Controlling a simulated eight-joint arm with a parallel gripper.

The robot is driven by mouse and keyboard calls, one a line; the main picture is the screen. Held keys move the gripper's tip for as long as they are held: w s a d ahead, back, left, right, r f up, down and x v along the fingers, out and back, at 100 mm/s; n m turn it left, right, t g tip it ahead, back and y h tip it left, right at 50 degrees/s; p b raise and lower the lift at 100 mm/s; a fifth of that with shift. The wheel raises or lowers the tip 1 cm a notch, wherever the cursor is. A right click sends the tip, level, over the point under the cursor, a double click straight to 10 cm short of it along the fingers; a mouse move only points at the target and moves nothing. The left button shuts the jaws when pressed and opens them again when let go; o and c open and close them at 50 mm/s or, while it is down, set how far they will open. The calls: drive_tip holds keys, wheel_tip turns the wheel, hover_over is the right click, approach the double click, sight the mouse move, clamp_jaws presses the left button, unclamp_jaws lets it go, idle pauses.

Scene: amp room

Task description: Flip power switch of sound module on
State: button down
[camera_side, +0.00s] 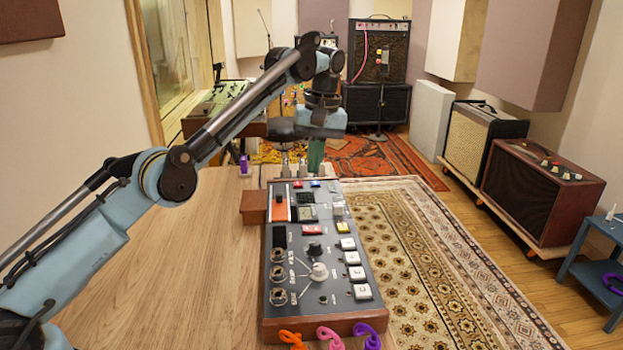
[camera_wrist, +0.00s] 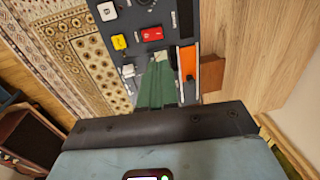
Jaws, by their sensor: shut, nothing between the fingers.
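The sound module (camera_side: 298,240) is a dark panel in a wooden case on the wooden table, with knobs, sockets, white keys and coloured buttons. Its far end carries an orange strip (camera_side: 279,210), which also shows in the wrist view (camera_wrist: 187,68), and a small white part (camera_side: 338,208). I cannot tell which control is the power switch or its position. My gripper (camera_side: 316,170) is shut and empty, its green fingers pointing down at the module's far end. In the wrist view the green fingers (camera_wrist: 160,65) cover part of the panel beside the orange strip. Contact cannot be told.
Orange, pink and purple cables (camera_side: 330,337) plug into the module's near edge. A brown block (camera_side: 253,207) sits against its left side. The wooden table (camera_side: 190,270) is clear to the left. A patterned rug (camera_side: 425,250) lies on the floor to the right, with amplifiers beyond.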

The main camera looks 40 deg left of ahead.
drive_tip(key=shift+f, duration=0.1)
idle(0.3)
approach(306, 228)
drive_tip(key=f, duration=0.6)
drive_tip(key=shift+s+a+f, duration=0.4)
idle(0.4)
drive_tip(key=shift+f, duration=0.15)
drive_tip(key=shift+w, duration=0.1)
